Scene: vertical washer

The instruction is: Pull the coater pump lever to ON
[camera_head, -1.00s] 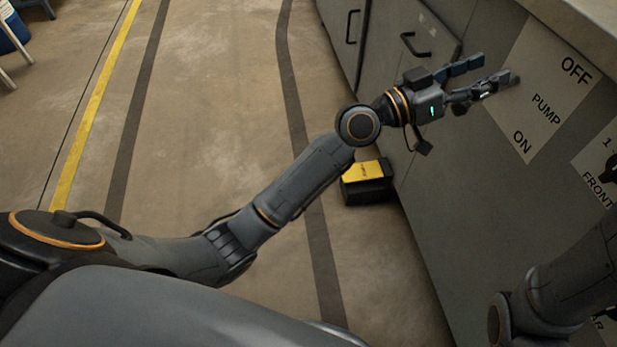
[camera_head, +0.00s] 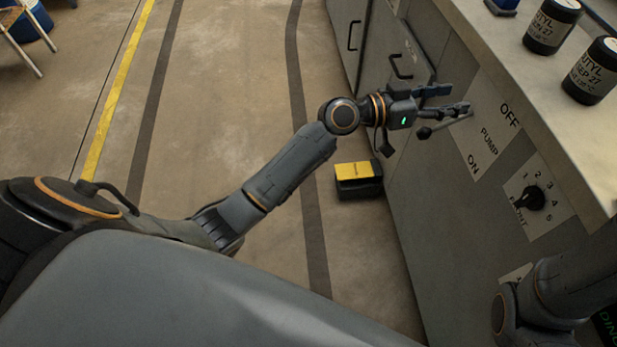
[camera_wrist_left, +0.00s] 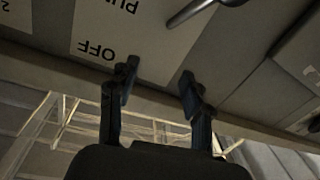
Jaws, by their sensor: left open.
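The pump plate (camera_head: 480,130) is a pale panel on the grey cabinet front, lettered OFF, PUMP and ON. The lever (camera_head: 425,132) sticks out from it as a thin rod with a dark knob. I cannot tell its setting. My left gripper (camera_head: 459,98) is open beside the plate, its fingers pointing at the cabinet, with the lever just below them. In the left wrist view, the open fingers (camera_wrist_left: 160,75) are near the upside-down OFF lettering. The lever (camera_wrist_left: 205,10) crosses the top edge there, apart from the fingertips. My right gripper is out of view.
A numbered selector knob (camera_head: 530,199) sits right of the pump plate. The countertop (camera_head: 540,100) above holds dark labelled jars (camera_head: 552,25). A yellow and black box (camera_head: 358,180) stands on the floor by the cabinet. The floor at left is mostly clear.

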